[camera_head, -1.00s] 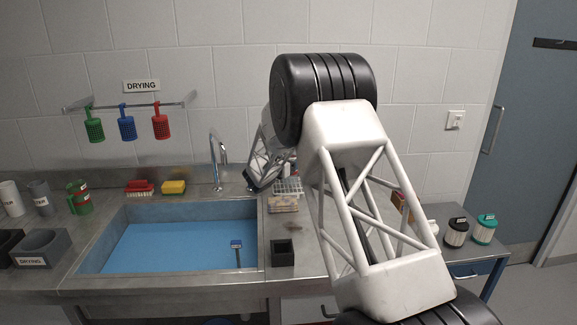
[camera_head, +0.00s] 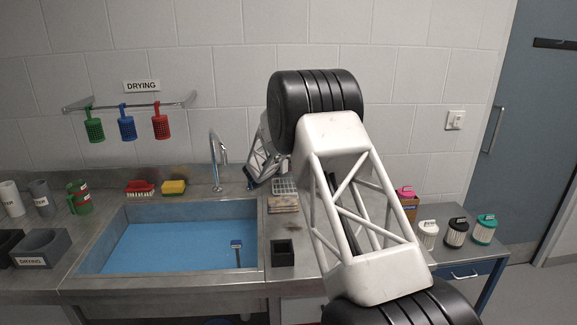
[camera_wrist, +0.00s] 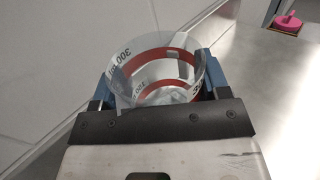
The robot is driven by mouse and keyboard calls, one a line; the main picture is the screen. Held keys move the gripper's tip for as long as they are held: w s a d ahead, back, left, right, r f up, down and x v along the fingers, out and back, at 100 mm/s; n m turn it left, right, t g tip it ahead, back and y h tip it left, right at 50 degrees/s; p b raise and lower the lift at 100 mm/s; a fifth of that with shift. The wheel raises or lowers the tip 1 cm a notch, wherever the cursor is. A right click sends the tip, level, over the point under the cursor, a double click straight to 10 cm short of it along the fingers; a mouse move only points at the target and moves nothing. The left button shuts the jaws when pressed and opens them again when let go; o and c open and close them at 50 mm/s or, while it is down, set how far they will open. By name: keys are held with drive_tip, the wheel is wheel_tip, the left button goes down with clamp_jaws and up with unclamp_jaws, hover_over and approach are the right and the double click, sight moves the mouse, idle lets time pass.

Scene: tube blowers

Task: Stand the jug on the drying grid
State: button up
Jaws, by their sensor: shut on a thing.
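In the wrist view a clear jug (camera_wrist: 150,56) with a red band and "300 ml" printing sits between the blue fingers of my gripper (camera_wrist: 158,80), which is shut on it. I look down into its open mouth; its base is hidden. In the head view my arm hides most of the far end, and I cannot make out the jug there. A pale wire grid (camera_head: 284,187), which may be the drying grid, lies on the bench right of the sink, close to my forearm.
A blue-bottomed sink (camera_head: 180,245) with a tap (camera_head: 217,160) is at centre left. A small black box (camera_head: 283,253) stands right of it. Several lidded canisters (camera_head: 457,232) and a pink-topped item (camera_head: 406,192) are at right. A grey "DRYING" tray (camera_head: 40,248) is at left.

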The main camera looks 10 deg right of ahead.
drive_tip(key=shift+f, duration=1.55)
drive_tip(key=shift+f, duration=0.1)
drive_tip(key=o, duration=0.9)
drive_tip(key=shift+o, duration=0.2)
drive_tip(key=shift+s+a, duration=0.1)
drive_tip(key=shift+a, duration=0.05)
drive_tip(key=shift+v, duration=3.6)
